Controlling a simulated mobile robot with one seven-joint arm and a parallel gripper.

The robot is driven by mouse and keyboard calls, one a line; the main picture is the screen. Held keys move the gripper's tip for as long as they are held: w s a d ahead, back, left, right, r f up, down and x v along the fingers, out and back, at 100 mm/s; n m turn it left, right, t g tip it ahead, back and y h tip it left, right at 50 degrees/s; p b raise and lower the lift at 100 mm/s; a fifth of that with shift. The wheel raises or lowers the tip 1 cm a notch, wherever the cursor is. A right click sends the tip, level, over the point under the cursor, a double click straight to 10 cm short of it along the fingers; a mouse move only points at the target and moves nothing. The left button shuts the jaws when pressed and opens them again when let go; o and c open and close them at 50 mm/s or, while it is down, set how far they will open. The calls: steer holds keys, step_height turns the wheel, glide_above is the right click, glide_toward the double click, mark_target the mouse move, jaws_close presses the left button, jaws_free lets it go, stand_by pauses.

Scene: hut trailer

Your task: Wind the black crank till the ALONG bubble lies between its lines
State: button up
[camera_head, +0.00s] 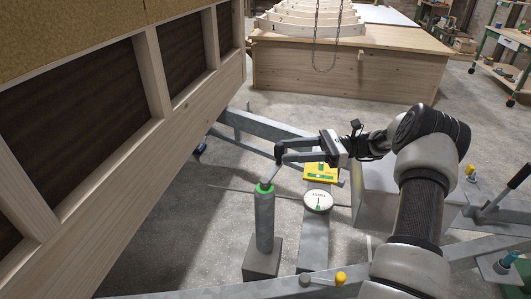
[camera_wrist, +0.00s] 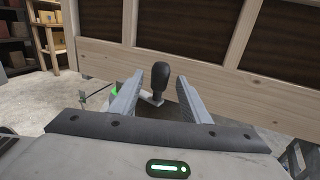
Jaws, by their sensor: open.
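The crank's black knob (camera_wrist: 160,74) stands upright between the two fingers of my open gripper (camera_wrist: 160,84) in the wrist view. I see gaps on both sides of it, so the fingers do not appear to touch it. In the head view my gripper (camera_head: 291,151) is at the crank's upper end. The crank arm (camera_head: 274,172) slopes down to the green collar (camera_head: 264,187) on a grey jack post (camera_head: 264,220). A yellow level block (camera_head: 320,172) with green vials lies behind. Its bubbles are too small to read, and I cannot tell which vial is ALONG.
A round white dial (camera_head: 318,201) stands on a grey plate right of the post. The wooden hut wall (camera_head: 130,140) rises close on the left. Grey trailer beams cross below. A yellow-knobbed lever (camera_head: 340,278) is at the front. A wooden bench (camera_head: 345,65) stands behind.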

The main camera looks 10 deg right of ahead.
steer(key=a, duration=0.7)
steer(key=shift+w+a, duration=0.2)
steer(key=shift+w, duration=0.05)
jaws_close()
